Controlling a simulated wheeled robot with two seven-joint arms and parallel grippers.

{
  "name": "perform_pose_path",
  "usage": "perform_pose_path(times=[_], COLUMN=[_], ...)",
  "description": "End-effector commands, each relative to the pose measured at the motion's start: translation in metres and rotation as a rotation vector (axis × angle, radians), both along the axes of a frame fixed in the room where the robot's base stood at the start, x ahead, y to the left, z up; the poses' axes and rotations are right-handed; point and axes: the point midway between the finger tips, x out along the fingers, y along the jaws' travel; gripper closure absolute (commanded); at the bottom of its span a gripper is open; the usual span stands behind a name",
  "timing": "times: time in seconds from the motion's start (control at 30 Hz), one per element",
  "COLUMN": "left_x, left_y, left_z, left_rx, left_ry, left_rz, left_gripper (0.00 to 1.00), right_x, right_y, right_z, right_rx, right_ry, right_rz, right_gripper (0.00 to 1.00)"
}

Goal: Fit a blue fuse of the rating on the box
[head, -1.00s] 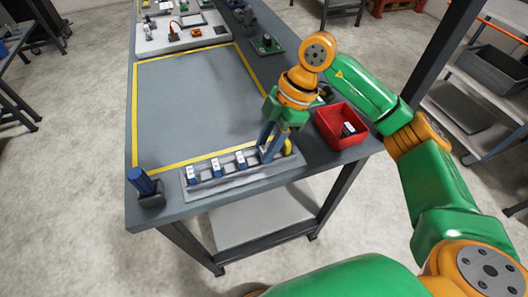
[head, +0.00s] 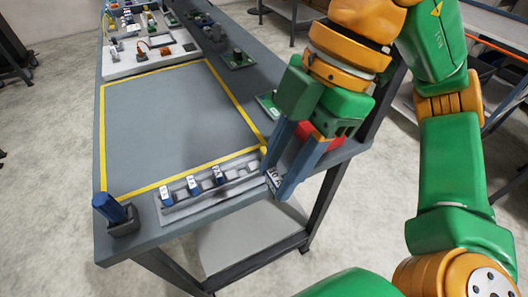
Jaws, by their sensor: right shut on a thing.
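A grey dispenser rack (head: 180,215) lies along the table's front edge. Three blue fuses with white labels stand in it: a left fuse (head: 167,196), a middle fuse (head: 192,186) and a right fuse (head: 218,176). The labels are too small to read. My right gripper (head: 276,186) is shut on a small fuse (head: 271,176) just past the rack's right end. Only its pale, dark-marked face shows between the fingers, so its colour is unclear. The red box (head: 307,133) is mostly hidden behind my right gripper. My left gripper is out of view.
A blue cylinder (head: 108,207) leans in a dark holder at the table's front left corner. The yellow-outlined area (head: 165,125) of the table is bare. A pale board with several parts (head: 150,58) lies at the back. A green circuit board (head: 237,58) is at the right edge.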

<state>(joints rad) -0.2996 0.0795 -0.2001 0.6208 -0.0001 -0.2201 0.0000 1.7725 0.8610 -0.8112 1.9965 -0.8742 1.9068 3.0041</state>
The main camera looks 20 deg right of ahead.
Motion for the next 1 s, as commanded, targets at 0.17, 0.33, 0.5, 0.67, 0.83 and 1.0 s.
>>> perform_pose_path(times=[0.17,0.33,0.5,0.67,0.83,1.0], left_x=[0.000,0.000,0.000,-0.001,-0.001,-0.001], left_y=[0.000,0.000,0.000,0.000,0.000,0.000], left_z=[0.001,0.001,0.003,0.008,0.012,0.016], left_rx=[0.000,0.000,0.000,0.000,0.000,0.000], left_ry=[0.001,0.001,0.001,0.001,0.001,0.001], left_rz=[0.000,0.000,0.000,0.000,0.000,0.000], left_gripper=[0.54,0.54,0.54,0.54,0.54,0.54], right_x=[-0.004,-0.004,-0.004,-0.004,-0.003,-0.003], right_y=[0.000,0.000,0.000,0.000,0.000,0.000], right_z=[0.002,0.002,0.004,0.008,0.012,0.017], right_rx=[0.002,0.002,0.003,0.003,0.003,0.003], right_ry=[0.003,0.004,0.004,0.004,0.004,0.004], right_rz=[-0.001,-0.001,-0.001,-0.001,-0.001,-0.001], right_gripper=[1.00,1.00,1.00,1.00,1.00,1.00])
